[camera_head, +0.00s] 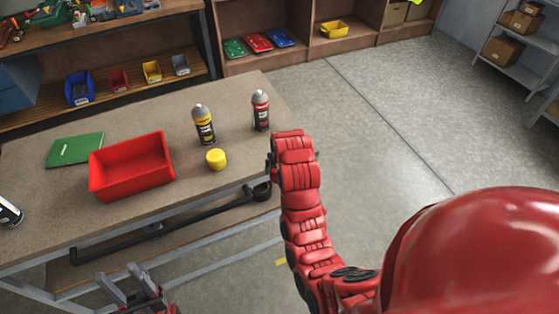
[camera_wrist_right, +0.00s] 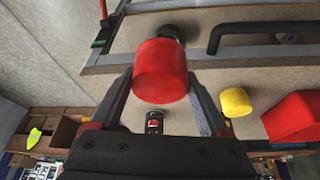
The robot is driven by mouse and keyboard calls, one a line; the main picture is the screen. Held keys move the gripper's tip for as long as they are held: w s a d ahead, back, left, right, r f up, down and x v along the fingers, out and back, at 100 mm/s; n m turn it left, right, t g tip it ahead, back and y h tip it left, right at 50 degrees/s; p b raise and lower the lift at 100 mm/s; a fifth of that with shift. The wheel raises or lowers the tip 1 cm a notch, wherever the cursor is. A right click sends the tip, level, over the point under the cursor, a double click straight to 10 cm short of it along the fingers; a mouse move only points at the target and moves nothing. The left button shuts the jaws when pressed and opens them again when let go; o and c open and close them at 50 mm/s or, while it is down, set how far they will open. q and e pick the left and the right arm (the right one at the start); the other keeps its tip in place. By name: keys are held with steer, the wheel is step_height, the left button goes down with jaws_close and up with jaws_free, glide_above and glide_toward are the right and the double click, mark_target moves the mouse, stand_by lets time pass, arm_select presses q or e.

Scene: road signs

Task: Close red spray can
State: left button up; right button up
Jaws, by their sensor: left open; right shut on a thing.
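The red spray can (camera_head: 260,113) stands upright near the table's far right corner, with its grey top bare. It also shows in the right wrist view (camera_wrist_right: 154,123), beyond the held cap. My right gripper (camera_wrist_right: 162,78) is shut on a red cap (camera_wrist_right: 161,72), apart from the can. In the head view my right arm's wrist hides the cap and most of that gripper, near the table's right edge. My left gripper (camera_head: 130,288) is open and empty, in front of the table at the lower left.
Another can (camera_head: 9,212) is at the left edge. Shelves line the back; the floor at right is clear.

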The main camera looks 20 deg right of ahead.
steer(key=s+a+f+b, duration=0.2)
steer(key=s+f+b, duration=0.2)
steer(key=f, duration=0.5)
steer(key=s+a+f+n+b, duration=0.1)
steer(key=s+a+f+b, duration=0.2)
steer(key=f+b, duration=0.3)
steer(key=s+a+f+n+b, duration=0.1)
steer(key=s+a+f+b, duration=0.2)
steer(key=f, duration=0.9)
steer(key=s+b, duration=0.2)
steer(key=shift+s+y, duration=0.3)
steer(key=shift+y, duration=0.1)
steer(key=shift+a, duration=0.1)
steer(key=shift+a, duration=0.1)
